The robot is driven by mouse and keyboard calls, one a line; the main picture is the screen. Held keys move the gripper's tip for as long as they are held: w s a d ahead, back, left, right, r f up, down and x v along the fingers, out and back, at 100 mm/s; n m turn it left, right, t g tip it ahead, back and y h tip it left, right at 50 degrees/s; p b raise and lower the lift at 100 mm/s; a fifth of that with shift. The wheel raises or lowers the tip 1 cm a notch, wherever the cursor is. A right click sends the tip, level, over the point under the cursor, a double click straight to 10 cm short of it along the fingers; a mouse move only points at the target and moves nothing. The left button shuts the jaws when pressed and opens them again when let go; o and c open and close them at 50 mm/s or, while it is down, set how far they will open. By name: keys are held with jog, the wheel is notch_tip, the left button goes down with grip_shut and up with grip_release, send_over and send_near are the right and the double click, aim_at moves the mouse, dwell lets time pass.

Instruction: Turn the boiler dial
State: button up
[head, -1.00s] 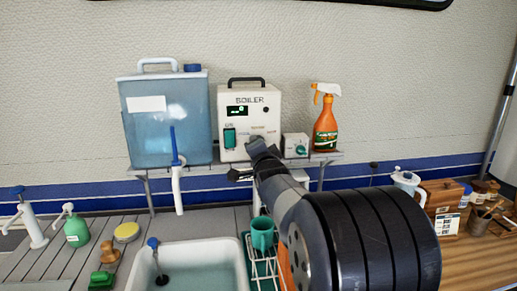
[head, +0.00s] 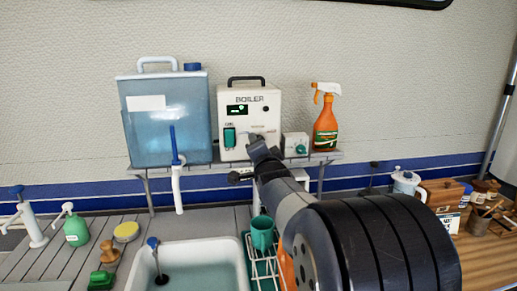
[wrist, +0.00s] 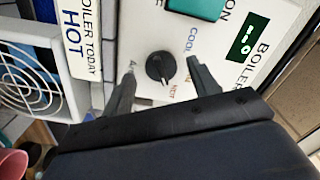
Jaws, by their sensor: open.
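The boiler (head: 262,100) is a white box with a black top handle, standing on the wall shelf. In the wrist view its front panel shows a black round dial (wrist: 160,67) between the words COOL and HOT. The panel also has a teal switch (wrist: 196,8) and a lit green display (wrist: 248,38). My gripper (wrist: 161,70) is open, its two fingers on either side of the dial; I cannot tell whether they touch it. In the head view my gripper (head: 258,147) is at the boiler's lower front and hides the dial.
On the shelf (head: 330,156) stand a blue water tank (head: 190,120) to the left, and a small white box (head: 289,144) and orange spray bottle (head: 325,130) to the right. A sign (wrist: 74,35) reads "BOILER TODAY HOT". Below is a sink (head: 205,248).

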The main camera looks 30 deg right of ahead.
jog(key=v, duration=0.9)
jog(key=shift+b, duration=0.4)
jog(key=shift+s, duration=0.1)
jog(key=p+x, duration=0.1)
jog(key=x, duration=0.9)
jog(key=shift+w, duration=0.35)
jog(key=shift+s, duration=0.15)
